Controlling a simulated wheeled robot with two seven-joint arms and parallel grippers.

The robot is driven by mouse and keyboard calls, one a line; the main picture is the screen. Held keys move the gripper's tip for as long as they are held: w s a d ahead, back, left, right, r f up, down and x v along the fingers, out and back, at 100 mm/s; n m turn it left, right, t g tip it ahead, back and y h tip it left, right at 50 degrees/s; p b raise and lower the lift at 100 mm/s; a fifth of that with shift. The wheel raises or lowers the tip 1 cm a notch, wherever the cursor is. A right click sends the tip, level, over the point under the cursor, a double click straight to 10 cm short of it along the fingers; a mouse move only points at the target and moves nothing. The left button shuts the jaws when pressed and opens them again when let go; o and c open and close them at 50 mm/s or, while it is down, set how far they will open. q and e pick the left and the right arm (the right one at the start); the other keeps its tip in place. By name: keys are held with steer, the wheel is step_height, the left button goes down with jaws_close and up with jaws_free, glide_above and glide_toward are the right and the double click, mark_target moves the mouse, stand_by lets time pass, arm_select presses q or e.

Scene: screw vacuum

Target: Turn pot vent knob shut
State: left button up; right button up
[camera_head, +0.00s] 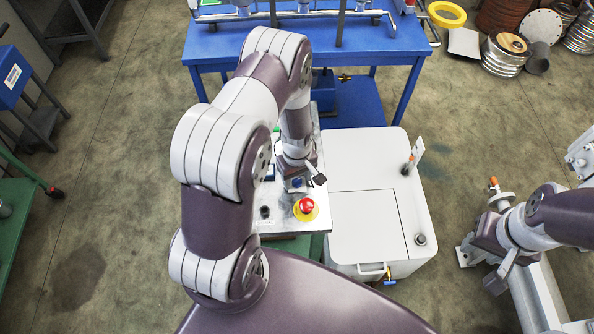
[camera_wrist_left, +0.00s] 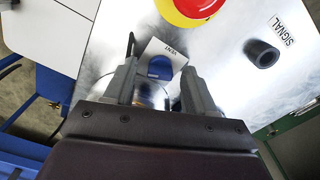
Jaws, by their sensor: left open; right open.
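The blue vent knob (camera_wrist_left: 160,67) sits on the shiny control panel (camera_wrist_left: 225,75), beside a small white VENT label (camera_wrist_left: 170,48). My left gripper (camera_wrist_left: 158,72) is open over the panel, with one finger on each side of the knob; I cannot tell whether either touches it. In the head view the left gripper (camera_head: 303,178) points down at the panel, and the blue knob (camera_head: 297,183) shows just below it. My right gripper (camera_head: 496,262) is open at the right, well away from the panel and partly hidden by its own arm.
A red emergency button on a yellow base (camera_head: 306,207) is close to the knob. A black knob (camera_wrist_left: 262,53) sits by the SIGNAL label. A white cabinet (camera_head: 362,215) stands right of the panel, with a blue workbench (camera_head: 385,40) behind.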

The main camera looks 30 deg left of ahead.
arm_select(q)
step_height(320, 180, up, 13)
steer(key=shift+f+b, duration=0.2)
steer(key=shift+b, duration=0.25)
steer(key=shift+c, duration=0.9)
steer(key=shift+d+r+p, duration=0.25)
steer(key=shift+d+p, duration=0.2)
steer(key=shift+d, duration=0.25)
steer(key=c, duration=0.5)
steer(key=shift+m+g+h, duration=0.3)
steer(key=shift+m+g, duration=0.1)
steer(key=shift+m, duration=0.1)
steer(key=d, duration=0.1)
steer(key=s+d+p, duration=0.1)
steer(key=d, duration=0.1)
steer(key=s+d+p, duration=0.1)
steer(key=shift+d, duration=0.35)
jaws_close()
steer(key=s+d+f+n+t+p, duration=0.1)
steer(key=d+f+t+p, duration=0.1)
steer(key=d, duration=0.5)
steer(key=t+y, duration=0.1)
steer(key=y, duration=0.3)
glide_toward(301, 185)
steer(key=b+x, duration=0.2)
steer(key=x, duration=0.3)
steer(key=shift+f, duration=0.3)
